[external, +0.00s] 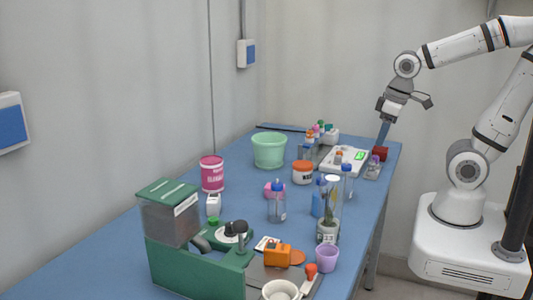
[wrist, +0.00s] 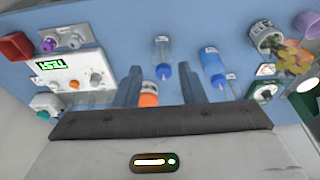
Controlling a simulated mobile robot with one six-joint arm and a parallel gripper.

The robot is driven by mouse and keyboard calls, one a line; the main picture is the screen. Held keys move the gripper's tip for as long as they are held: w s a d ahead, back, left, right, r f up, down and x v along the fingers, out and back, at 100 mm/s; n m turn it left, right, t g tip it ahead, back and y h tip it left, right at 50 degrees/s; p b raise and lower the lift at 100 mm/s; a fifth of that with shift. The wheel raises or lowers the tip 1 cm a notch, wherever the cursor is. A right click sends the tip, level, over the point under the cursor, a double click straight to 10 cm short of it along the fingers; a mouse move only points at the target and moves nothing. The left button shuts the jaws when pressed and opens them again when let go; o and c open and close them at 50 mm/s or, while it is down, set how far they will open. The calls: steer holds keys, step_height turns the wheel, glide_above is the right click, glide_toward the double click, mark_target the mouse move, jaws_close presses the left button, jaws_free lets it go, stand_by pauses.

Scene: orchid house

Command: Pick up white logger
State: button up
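A small white upright object (external: 213,204), which looks like the white logger, stands on the left part of the blue bench in the external view, beside a green cap and in front of the pink tub. I cannot make out its details, and I cannot pick it out in the wrist view. My gripper (external: 383,131) is far from it, above the back right end of the bench near the white instrument. In the wrist view my gripper (wrist: 158,72) has its two dark fingers apart with nothing held between them.
Below my gripper are the white instrument with a green display (wrist: 75,72), a red box (wrist: 15,46) and an orange-lidded jar (wrist: 149,96). A green caddy (external: 195,270) stands at the front.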

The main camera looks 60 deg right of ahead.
steer(key=shift+o, duration=0.3)
steer(key=o, duration=0.9)
steer(key=shift+w, duration=0.1)
steer(key=n+t+y+b, duration=0.1)
steer(key=n+y, duration=0.1)
steer(key=n, duration=0.3)
glide_above(215, 197)
steer(key=s, duration=0.3)
step_height(215, 197, down, 12)
steer(key=shift+t, duration=0.3)
steer(key=shift+w+d+p+x, duration=0.1)
steer(key=shift+d+p+x, duration=0.1)
steer(key=shift+x, duration=1.1)
steer(key=shift+w+d+p+x, duration=0.1)
steer(key=shift+p+x, duration=0.1)
steer(key=shift+x, duration=1.1)
steer(key=shift+w+d+p+x, duration=0.1)
steer(key=shift+d+p+x, duration=0.1)
steer(key=shift+x, duration=1.15)
